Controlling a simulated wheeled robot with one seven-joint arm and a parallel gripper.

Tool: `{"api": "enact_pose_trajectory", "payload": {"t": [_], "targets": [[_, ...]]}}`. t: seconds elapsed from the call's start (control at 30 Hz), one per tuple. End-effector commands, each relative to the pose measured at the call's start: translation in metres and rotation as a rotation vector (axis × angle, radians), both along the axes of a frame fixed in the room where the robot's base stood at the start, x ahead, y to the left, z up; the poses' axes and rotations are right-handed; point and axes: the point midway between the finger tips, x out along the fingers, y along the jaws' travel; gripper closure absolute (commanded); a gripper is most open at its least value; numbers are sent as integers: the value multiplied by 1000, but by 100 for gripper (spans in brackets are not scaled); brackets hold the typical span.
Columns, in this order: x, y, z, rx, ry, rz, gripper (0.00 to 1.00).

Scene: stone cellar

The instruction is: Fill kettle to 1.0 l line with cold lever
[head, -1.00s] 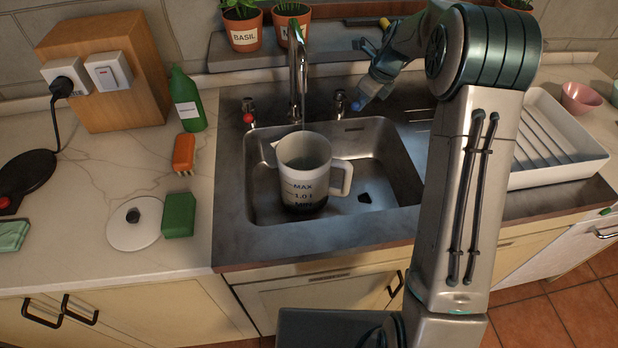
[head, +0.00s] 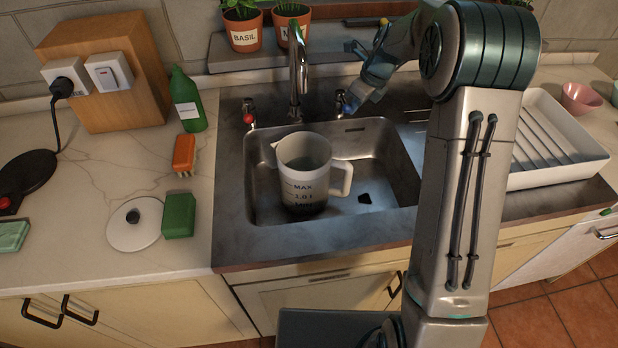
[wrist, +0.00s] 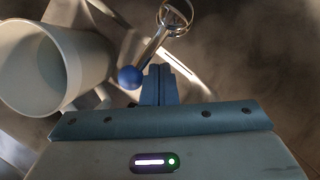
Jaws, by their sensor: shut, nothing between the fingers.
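The white kettle (head: 303,165) stands upright in the sink under the tap spout (head: 297,80), its handle to the right. Marks MAX and 1.0 l show on its front. Its lower wall looks darker, up to about the 1.0 l mark; the exact level is hard to read. No stream shows below the spout. The cold lever, with a blue ball end (wrist: 130,77), is right of the tap. My gripper (wrist: 158,85) is shut and empty just beside the ball; I cannot tell if they touch. In the head view my gripper (head: 359,97) is partly hidden.
The hot lever with its red ball (head: 248,118) is left of the tap. The sink (head: 385,185) is otherwise clear. Potted herbs (head: 244,28) stand on the ledge behind. A white drying rack (head: 560,140) is right. A green bottle (head: 187,100) and sponges are left.

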Motion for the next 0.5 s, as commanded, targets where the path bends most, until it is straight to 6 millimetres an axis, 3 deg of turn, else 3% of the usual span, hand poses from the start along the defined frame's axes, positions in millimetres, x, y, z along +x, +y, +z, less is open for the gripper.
{"api": "enact_pose_trajectory", "payload": {"t": [0.17,0.5], "targets": [[0,1,5,0,0,0,100],[1,-2,46,1,-1,0,100]]}}
